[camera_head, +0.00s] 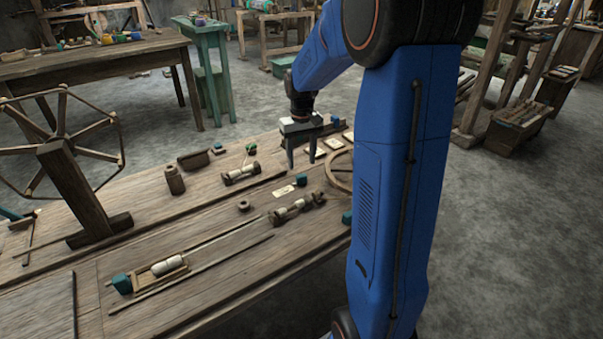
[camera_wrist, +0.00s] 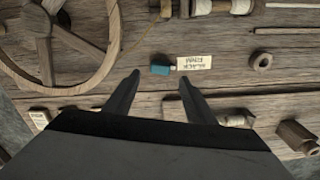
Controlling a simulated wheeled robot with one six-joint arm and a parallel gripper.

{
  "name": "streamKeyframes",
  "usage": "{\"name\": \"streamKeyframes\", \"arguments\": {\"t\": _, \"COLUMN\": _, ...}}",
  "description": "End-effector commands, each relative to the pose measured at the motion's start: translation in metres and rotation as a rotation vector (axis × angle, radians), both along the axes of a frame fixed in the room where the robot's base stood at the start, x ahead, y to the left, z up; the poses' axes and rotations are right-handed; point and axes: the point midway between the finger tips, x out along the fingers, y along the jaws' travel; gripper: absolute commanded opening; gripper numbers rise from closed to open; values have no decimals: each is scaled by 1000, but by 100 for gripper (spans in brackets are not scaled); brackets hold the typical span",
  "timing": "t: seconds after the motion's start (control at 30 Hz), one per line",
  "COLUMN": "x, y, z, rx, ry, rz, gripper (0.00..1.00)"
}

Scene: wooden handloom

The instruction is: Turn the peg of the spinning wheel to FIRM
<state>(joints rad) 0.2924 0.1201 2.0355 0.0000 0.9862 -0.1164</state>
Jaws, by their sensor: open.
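The small teal peg (camera_wrist: 161,69) lies in the wrist view beside a pale label (camera_wrist: 194,62), whose small lettering seems to read SLACK and FIRM. Both also show on the bench in the head view, the peg (camera_head: 301,181) right of the label (camera_head: 285,190). A wooden spoked wheel (camera_wrist: 103,66) is beside the peg; its rim (camera_head: 331,178) is partly hidden by my arm in the head view. My gripper (camera_wrist: 159,78) is open and empty, its fingertips on either side of the peg in the picture. In the head view my gripper (camera_head: 301,158) points down above the bench.
Spools (camera_head: 240,173), a wooden ring (camera_head: 243,205) and a brown jar (camera_head: 174,180) stand on the bench (camera_head: 215,250). A larger spoked wheel (camera_head: 60,140) stands at the left. More labels and teal pieces lie near the gripper.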

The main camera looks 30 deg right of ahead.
Motion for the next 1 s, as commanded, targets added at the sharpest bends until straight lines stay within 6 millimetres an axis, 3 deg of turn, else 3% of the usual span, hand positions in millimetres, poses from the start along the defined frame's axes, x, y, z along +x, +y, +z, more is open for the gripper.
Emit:
{"name": "streamKeyframes", "arguments": {"t": 0.1, "x": 0, "y": 0, "z": -22, "rx": 1, "ry": 3, "rz": 0, "gripper": 50}}
{"name": "streamKeyframes", "arguments": {"t": 0.33, "x": 0, "y": 0, "z": -51, "rx": 0, "ry": 2, "rz": 0, "gripper": 50}}
{"name": "streamKeyframes", "arguments": {"t": 0.8, "x": 0, "y": 0, "z": -61, "rx": 0, "ry": 0, "rz": 0, "gripper": 50}}
{"name": "streamKeyframes", "arguments": {"t": 0.97, "x": 0, "y": 0, "z": -61, "rx": 0, "ry": 0, "rz": 0, "gripper": 12}}
{"name": "streamKeyframes", "arguments": {"t": 1.0, "x": 0, "y": 0, "z": -61, "rx": 0, "ry": 0, "rz": 0, "gripper": 9}}
